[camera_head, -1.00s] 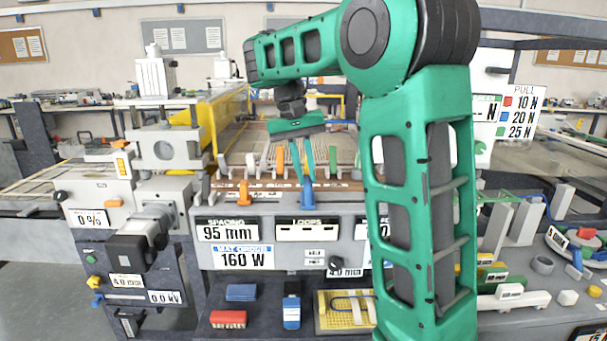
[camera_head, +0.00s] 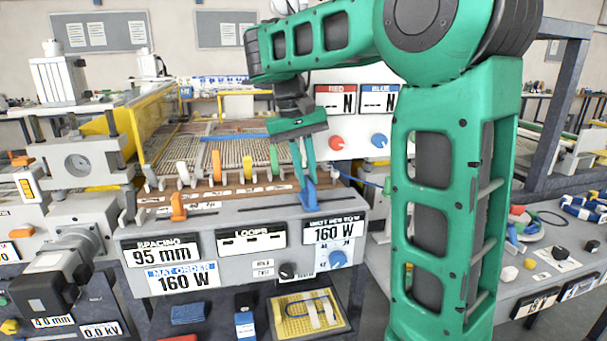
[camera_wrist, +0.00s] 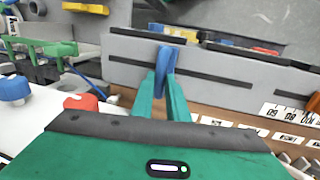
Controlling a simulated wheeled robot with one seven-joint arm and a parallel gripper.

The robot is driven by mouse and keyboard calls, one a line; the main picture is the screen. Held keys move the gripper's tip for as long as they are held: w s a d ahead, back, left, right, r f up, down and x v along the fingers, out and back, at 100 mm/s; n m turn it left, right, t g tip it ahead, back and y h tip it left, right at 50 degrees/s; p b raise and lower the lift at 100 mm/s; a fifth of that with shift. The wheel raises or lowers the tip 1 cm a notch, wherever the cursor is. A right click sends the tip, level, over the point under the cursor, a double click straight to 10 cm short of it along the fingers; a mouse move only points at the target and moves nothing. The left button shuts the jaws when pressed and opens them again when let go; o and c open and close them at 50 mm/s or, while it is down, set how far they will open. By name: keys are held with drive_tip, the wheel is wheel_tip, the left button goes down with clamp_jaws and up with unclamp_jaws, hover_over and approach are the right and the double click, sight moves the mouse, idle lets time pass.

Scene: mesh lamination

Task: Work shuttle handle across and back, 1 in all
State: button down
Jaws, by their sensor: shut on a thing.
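The blue handle (camera_head: 309,195) stands up from the grey top of the machine's front console (camera_head: 250,222), near its right end. My gripper (camera_head: 306,178) reaches down from above with its green fingers shut on this handle. In the wrist view, the gripper (camera_wrist: 164,85) has the blue handle (camera_wrist: 166,58) between its fingertips, beside a dark slot in the grey console. An orange handle (camera_head: 178,207) stands well to the left on the same console top. The foot of the blue handle is partly hidden by the fingers in the wrist view.
Several coloured levers, one of them orange (camera_head: 216,163), stand along the mesh bed behind the console. A red knob (camera_head: 336,142) sits on a white panel just behind and right of my gripper. A yellow tray (camera_head: 282,318) lies below the console.

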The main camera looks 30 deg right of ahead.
drive_tip(key=shift+d, duration=0.1)
drive_tip(key=c, duration=1.7)
unclamp_jaws()
drive_tip(key=shift+w, duration=0.1)
drive_tip(key=shift+r, duration=0.1)
